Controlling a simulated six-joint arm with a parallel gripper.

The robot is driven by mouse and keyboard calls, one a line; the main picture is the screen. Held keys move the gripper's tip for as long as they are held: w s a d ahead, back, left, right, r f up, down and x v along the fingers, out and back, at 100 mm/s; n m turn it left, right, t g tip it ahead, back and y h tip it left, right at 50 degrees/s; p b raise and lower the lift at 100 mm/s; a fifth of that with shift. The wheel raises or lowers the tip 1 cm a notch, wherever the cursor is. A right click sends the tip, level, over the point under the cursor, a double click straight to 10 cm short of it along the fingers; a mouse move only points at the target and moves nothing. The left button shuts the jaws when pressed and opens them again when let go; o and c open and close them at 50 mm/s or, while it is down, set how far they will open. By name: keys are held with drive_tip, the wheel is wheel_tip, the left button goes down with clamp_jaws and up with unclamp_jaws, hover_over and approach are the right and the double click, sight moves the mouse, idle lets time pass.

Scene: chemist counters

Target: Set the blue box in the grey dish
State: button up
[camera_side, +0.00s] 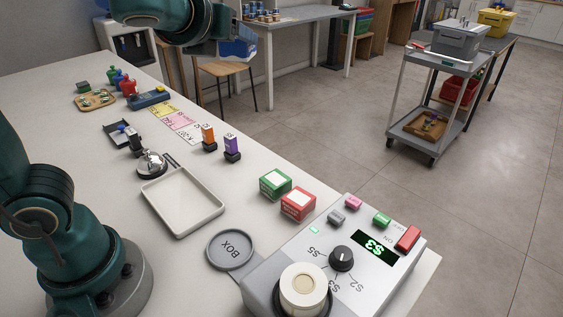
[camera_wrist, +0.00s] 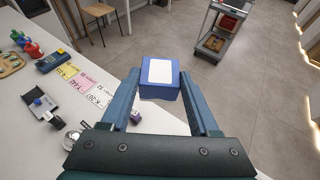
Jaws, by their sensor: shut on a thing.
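The blue box (camera_wrist: 160,73), with a white label on its top, is between the two fingers of my gripper (camera_wrist: 160,90) in the wrist view. The fingers are shut on its sides. In the side view the blue box (camera_side: 238,48) is held high at the top, beyond the counter's far edge, partly hidden by my gripper (camera_side: 222,42). The grey dish (camera_side: 214,262) is round and shallow, marked BOX, and lies empty on the counter beside the control machine. It is far from my gripper and does not show in the wrist view.
A white tray (camera_side: 152,204) lies left of the dish. Green (camera_side: 274,184) and red (camera_side: 298,204) boxes stand behind it. The control machine (camera_side: 390,272) is on its right. A bell (camera_side: 151,163), stamps (camera_side: 232,148) and cards (camera_side: 181,123) are farther back.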

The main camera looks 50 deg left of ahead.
drive_tip(key=w+a+f+n+g+y, duration=0.1)
drive_tip(key=a+n+g+y, duration=0.15)
drive_tip(key=a, duration=0.55)
drive_tip(key=w+a+f+n+g+y, duration=0.1)
drive_tip(key=a+f+n+g+y, duration=0.15)
drive_tip(key=a, duration=0.55)
drive_tip(key=n+g, duration=1.1)
drive_tip(key=g, duration=0.1)
hover_over(89, 150)
wheel_tip(89, 150, down, 19)
drive_tip(key=shift+f, duration=2.2)
